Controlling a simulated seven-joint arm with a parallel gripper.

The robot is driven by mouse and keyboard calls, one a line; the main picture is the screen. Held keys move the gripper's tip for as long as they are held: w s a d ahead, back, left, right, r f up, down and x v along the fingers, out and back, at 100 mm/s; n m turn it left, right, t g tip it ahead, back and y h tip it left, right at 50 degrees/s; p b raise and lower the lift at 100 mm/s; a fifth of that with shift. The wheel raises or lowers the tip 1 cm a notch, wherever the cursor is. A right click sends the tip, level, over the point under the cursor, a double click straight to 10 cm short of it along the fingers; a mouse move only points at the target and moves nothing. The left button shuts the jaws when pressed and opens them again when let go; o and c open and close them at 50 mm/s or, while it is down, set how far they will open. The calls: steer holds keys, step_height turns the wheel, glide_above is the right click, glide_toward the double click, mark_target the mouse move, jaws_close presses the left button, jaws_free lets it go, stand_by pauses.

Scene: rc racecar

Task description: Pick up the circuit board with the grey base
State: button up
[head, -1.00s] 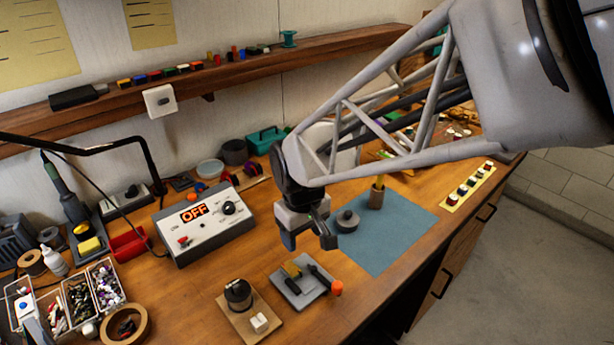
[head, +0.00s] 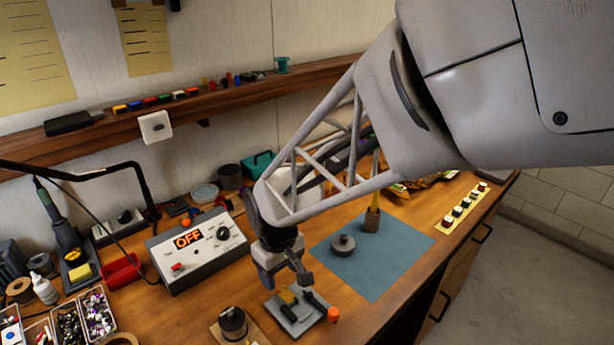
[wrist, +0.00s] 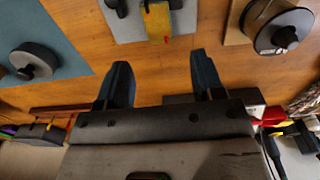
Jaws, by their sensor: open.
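The circuit board with the grey base (head: 302,313) lies flat on the wooden bench. It carries a yellow part and dark parts, with an orange cap (head: 333,315) at its right end. My gripper (head: 287,284) is open and empty, pointing down just above and behind the board. In the wrist view the grey base (wrist: 184,20) shows at the top edge, partly cut off, with its yellow block between the lines of the fingers. The two dark fingers of my gripper (wrist: 161,65) are spread apart and do not touch it.
A wooden base with a dark round part (head: 233,322) lies close left of the board. A blue mat (head: 385,270) with a dark round weight (head: 343,245) lies to the right. A control box reading OFF (head: 197,252) stands behind left.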

mark_target(281, 290)
steer(key=shift+f, duration=0.25)
steer(key=shift+f, duration=2.6)
steer(key=c, duration=1)
steer(key=shift+r, duration=0.15)
